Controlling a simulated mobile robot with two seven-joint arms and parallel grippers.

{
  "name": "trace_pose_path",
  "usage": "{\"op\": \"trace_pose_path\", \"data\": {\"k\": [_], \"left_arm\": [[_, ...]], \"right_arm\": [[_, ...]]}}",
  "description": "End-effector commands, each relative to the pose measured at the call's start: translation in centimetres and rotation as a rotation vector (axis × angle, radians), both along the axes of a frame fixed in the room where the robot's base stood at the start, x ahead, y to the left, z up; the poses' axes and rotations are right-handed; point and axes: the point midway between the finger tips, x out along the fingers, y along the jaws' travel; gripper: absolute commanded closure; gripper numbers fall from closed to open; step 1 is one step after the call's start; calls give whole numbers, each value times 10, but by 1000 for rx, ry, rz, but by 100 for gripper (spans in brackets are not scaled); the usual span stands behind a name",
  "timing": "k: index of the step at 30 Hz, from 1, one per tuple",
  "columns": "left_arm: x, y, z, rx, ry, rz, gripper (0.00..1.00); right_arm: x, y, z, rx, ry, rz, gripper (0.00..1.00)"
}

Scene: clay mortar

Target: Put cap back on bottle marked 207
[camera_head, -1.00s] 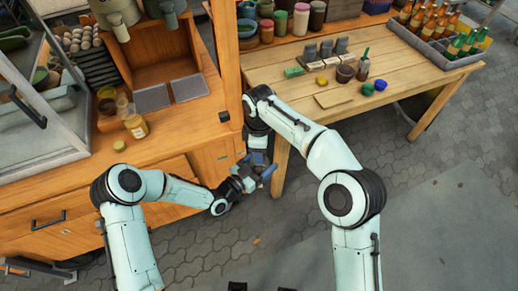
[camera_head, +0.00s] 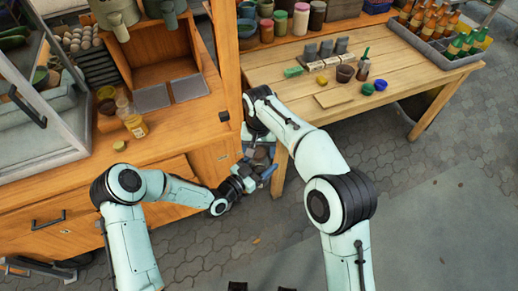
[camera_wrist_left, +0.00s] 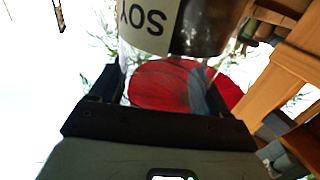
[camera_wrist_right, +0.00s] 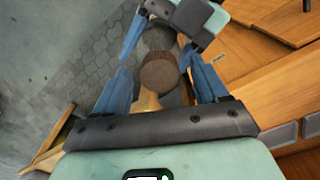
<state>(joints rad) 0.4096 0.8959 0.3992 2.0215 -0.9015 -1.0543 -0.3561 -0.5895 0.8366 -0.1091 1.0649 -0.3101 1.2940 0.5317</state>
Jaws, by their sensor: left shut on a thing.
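In the left wrist view, a clear container with dark contents and an upside-down white "SOY" label (camera_wrist_left: 147,22) is at the top, at my left gripper (camera_wrist_left: 165,82). My left gripper also shows in the head view (camera_head: 259,173), in front of the counter corner, shut on this container. In the right wrist view, a brown round top (camera_wrist_right: 160,73) shows beside the left gripper's fingers. My right gripper (camera_wrist_right: 155,65) is spread open, with this top between and beyond its fingers and a gap on both sides. No marking 207 is readable, and I cannot tell which thing is the cap.
A yellow-labelled jar (camera_head: 136,125) and a small yellowish disc (camera_head: 119,145) are on the wooden counter (camera_head: 75,172). A wooden post (camera_head: 229,70) stands near both arms. Paved floor is free at right.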

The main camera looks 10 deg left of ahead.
Motion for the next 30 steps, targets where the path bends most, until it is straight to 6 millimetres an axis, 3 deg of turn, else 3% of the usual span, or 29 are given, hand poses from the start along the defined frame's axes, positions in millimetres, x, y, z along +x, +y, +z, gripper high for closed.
{"op": "trace_pose_path", "data": {"k": [7,18,30], "left_arm": [[0,0,1,-1,-2,0,100],[0,0,1,-1,-2,0,100],[0,0,1,-1,-2,0,100]], "right_arm": [[0,0,3,0,0,2,27],[0,1,44,1,0,2,27],[0,0,46,0,1,30,31]]}}
